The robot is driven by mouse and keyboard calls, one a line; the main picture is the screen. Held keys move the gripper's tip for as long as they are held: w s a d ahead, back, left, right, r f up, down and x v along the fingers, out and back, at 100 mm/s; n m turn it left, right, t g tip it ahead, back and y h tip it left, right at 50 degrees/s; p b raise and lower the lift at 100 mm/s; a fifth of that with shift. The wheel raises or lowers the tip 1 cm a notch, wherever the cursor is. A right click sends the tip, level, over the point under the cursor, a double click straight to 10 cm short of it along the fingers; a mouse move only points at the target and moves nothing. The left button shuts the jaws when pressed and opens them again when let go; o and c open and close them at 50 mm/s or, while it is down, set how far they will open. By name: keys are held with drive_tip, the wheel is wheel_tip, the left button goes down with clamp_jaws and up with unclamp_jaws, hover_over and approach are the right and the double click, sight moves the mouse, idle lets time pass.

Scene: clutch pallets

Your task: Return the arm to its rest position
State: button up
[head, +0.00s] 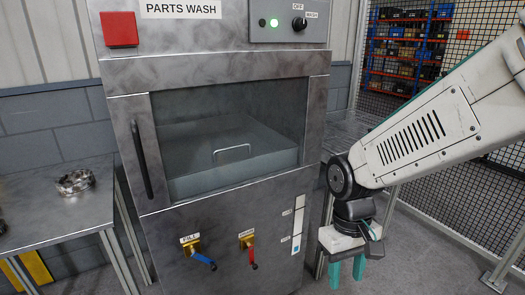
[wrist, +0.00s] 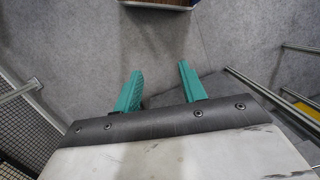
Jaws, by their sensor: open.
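My gripper (head: 347,272) hangs at the end of my white arm at the right of the head view, pointing down in front of the right side of the parts washer (head: 120,72). Its two teal fingers stand apart with nothing between them. In the wrist view the gripper (wrist: 160,88) is also open and empty, with bare grey floor beyond the fingertips. The arm is bent at the dark wrist joint, and the gripper is clear of the washer's front as far as I can tell.
The washer door (head: 146,160) is shut, with a tray (head: 233,160) behind its glass. A blue-handled valve (head: 200,257) and a red-handled valve (head: 250,250) stick out below. A metal table (head: 50,205) with a ring-shaped part (head: 76,182) stands left. Mesh fencing (head: 400,60) stands behind my arm.

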drive_tip(key=s+d+r+m+t, duration=0.3)
drive_tip(key=s+d+r, duration=0.7)
drive_tip(key=r, duration=0.3)
drive_tip(key=shift+s+m+t, duration=0.3)
drive_tip(key=shift+s, duration=0.45)
